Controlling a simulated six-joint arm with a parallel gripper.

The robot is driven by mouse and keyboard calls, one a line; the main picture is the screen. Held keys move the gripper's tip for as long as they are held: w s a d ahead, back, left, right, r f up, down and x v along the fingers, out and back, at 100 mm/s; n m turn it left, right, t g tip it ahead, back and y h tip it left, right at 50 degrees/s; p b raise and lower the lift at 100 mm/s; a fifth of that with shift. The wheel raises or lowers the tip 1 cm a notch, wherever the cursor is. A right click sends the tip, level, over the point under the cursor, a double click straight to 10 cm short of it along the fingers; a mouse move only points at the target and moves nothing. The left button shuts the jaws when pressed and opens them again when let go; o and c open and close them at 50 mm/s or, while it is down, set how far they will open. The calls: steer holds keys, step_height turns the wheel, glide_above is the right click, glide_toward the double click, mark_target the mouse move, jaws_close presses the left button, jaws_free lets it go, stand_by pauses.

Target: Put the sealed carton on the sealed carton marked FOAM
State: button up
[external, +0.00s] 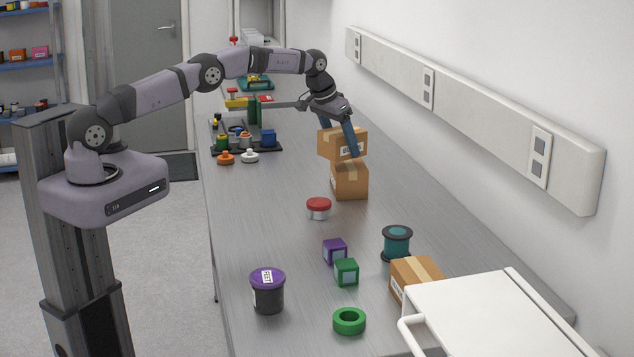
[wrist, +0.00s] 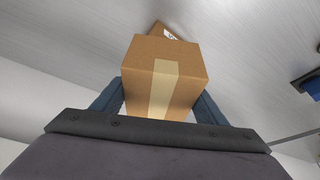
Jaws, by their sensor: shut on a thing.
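My gripper (external: 349,140) is shut on a brown sealed carton (external: 328,143) with a pale label. In the wrist view the held carton (wrist: 190,64) sits between the two blue fingers, with a tape strip along it. Directly below it in the external view is another brown carton (external: 349,182) on the bench. The held carton overlaps its top in the picture; I cannot tell whether they touch. A corner of a carton with a printed label (wrist: 160,30) shows beyond the held one in the wrist view. No label reads clearly, so I cannot read FOAM.
A third carton (external: 403,277) stands at the near right beside a white cart (external: 490,315). A red-lidded tin (external: 318,208), a teal spool (external: 397,242), purple (external: 335,250) and green (external: 346,272) cubes, a dark tub (external: 267,292) and a green ring (external: 349,320) occupy the near bench.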

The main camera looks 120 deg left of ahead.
steer(key=shift+f+p, duration=0.65)
steer(key=shift+f, duration=1.05)
steer(key=shift+f, duration=0.1)
steer(key=o, duration=1.2)
steer(key=shift+f, duration=0.1)
steer(key=shift+r, duration=0.25)
steer(key=shift+r, duration=0.15)
steer(key=b+v, duration=0.4)
steer(key=v, duration=0.7)
steer(key=shift+d+r+b, duration=0.2)
steer(key=shift+r+b, duration=0.05)
steer(key=shift+b, duration=0.1)
